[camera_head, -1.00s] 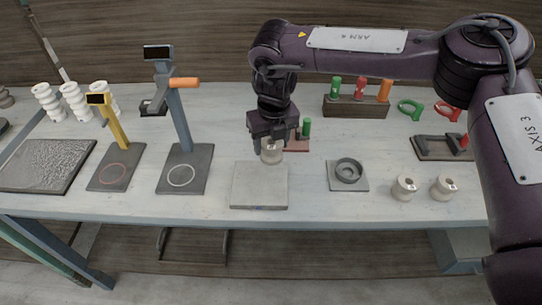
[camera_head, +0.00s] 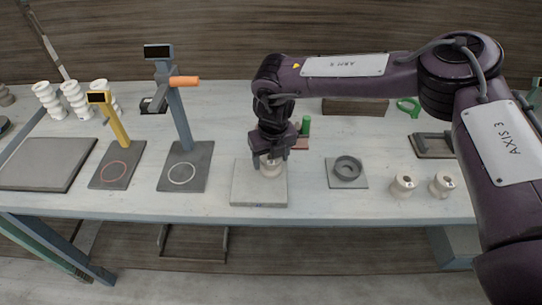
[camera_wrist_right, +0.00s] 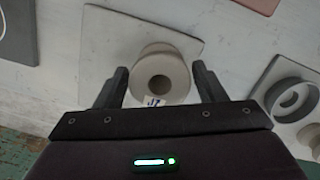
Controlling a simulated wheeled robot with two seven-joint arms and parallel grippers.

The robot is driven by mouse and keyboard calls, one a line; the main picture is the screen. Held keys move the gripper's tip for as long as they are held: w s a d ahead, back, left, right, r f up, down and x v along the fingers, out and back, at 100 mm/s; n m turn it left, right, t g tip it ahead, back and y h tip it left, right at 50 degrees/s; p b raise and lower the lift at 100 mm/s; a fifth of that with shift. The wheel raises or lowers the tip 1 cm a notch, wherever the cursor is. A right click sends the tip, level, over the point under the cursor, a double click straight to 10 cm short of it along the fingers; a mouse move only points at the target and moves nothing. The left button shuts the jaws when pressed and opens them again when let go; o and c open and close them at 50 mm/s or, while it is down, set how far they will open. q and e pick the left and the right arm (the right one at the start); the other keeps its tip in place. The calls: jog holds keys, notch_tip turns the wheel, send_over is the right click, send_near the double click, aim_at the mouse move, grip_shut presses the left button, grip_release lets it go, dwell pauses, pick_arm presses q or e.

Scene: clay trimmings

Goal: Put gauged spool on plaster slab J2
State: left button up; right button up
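The gauged spool (camera_head: 271,170), a pale short cylinder with a hole in its top, stands upright on the light grey plaster slab (camera_head: 244,193). The right wrist view shows the spool (camera_wrist_right: 163,75) from above over the slab (camera_wrist_right: 108,38), with a blue J2 mark (camera_wrist_right: 152,101) beside it. My right gripper (camera_head: 271,158) is over the slab with its fingers on either side of the spool. In the wrist view the fingers (camera_wrist_right: 161,84) are spread, with gaps to the spool. My left gripper is not in view.
Right of the slab are a square plate with a dark ring (camera_head: 347,170) and two similar spools (camera_head: 403,186) (camera_head: 442,186). Left are a blue-grey stand (camera_head: 183,150), a yellow stand (camera_head: 118,150) and a dark board (camera_head: 45,165). Bare table separates these.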

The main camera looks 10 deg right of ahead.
jog(key=shift+o, duration=1)
jog(key=shift+r, duration=0.65)
notch_tip(320, 180, up, 11)
jog(key=s+b, duration=0.1)
jog(key=b, duration=0.1)
jog(key=shift+s, duration=0.25)
jog(key=shift+f, duration=0.1)
